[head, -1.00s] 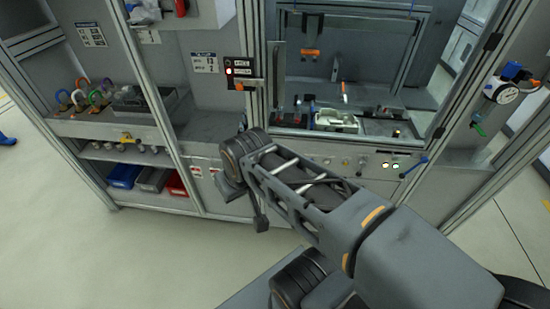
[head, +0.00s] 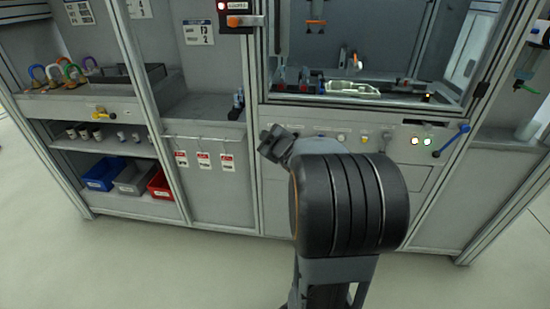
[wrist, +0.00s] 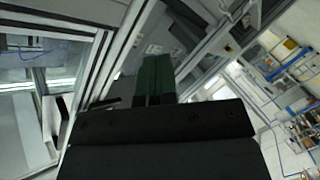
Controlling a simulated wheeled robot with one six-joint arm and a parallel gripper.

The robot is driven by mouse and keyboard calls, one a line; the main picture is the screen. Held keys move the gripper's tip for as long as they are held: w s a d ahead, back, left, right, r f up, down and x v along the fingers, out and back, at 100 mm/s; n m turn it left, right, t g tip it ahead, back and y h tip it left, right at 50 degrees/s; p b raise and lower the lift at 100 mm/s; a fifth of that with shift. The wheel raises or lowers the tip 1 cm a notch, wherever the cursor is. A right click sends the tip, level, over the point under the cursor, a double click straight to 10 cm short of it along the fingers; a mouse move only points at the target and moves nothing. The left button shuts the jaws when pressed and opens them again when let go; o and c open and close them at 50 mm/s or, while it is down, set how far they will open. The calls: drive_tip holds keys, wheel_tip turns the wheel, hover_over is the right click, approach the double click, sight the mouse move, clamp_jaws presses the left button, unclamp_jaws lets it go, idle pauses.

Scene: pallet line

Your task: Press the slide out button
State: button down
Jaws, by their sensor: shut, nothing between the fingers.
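A row of small buttons (head: 365,138) runs along the front panel below the machine window in the head view. Two of them glow pale green-white (head: 421,141) near the right end. The labels are too small to read, so I cannot tell which is the slide out button. My gripper (head: 270,140) shows small and dark in front of the panel, left of the button row and apart from the lit buttons. In the wrist view its green fingers (wrist: 155,80) are together and empty. My arm hides part of the panel.
A blue-handled lever (head: 451,140) sticks out right of the lit buttons. A small box with a red light (head: 238,17) hangs upper left of the window. Hanging tags (head: 204,161) and shelves with colored bins (head: 103,176) are at left. The floor in front is clear.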

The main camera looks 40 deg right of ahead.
wheel_tip(320, 180, down, 7)
drive_tip(key=d+n+t+y+b, duration=0.1)
drive_tip(key=n+y+b, duration=0.1)
drive_tip(key=b, duration=0.2)
drive_tip(key=shift+d+n+y, duration=0.4)
drive_tip(key=shift+w, duration=0.1)
drive_tip(key=w+d+p, duration=0.2)
drive_tip(key=w+d, duration=0.4)
drive_tip(key=shift+w, duration=0.15)
drive_tip(key=shift+w+d, duration=0.15)
drive_tip(key=shift+d, duration=0.05)
idle(1.9)
drive_tip(key=shift+w+d, duration=0.15)
